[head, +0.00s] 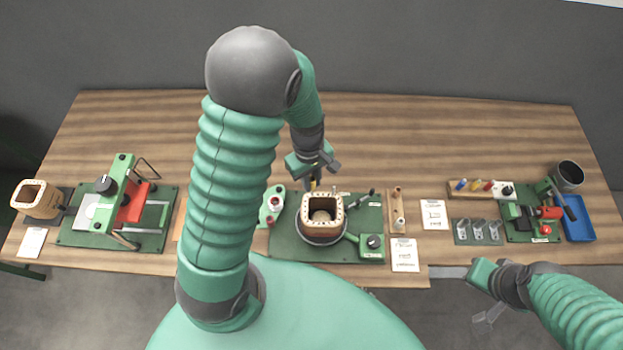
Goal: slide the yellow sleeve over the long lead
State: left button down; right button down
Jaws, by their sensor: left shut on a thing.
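My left gripper (314,174) is shut on a small yellow piece, which looks like the yellow sleeve (313,185). It holds the sleeve just above the back rim of the transformer coil (322,208). The coil has a square tan frame and sits on a green fixture plate (288,247) at the table's middle. The long lead is too small to pick out, and I cannot tell whether the sleeve is around it. My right gripper (470,290) is low at the right, off the table's front edge, away from the coil.
A green press (120,205) and another coil frame (38,197) stand at the left. A wooden block (397,212) is right of the fixture. At the right are a rack with coloured pieces (475,190), a red-and-green device (530,215) and a blue tray (580,225). The back table is clear.

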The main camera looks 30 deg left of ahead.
pick_arm(q)
jog(key=shift+f, duration=0.2)
jog(key=shift+f+b, duration=0.45)
jog(key=shift+f, duration=0.05)
jog(key=shift+f, duration=0.15)
dwell(0.3)
jog(key=shift+f+b, duration=0.4)
jog(key=shift+f, duration=0.15)
jog(key=c, duration=0.8)
grip_release()
jog(key=shift+c, duration=0.2)
jog(key=shift+r, duration=0.1)
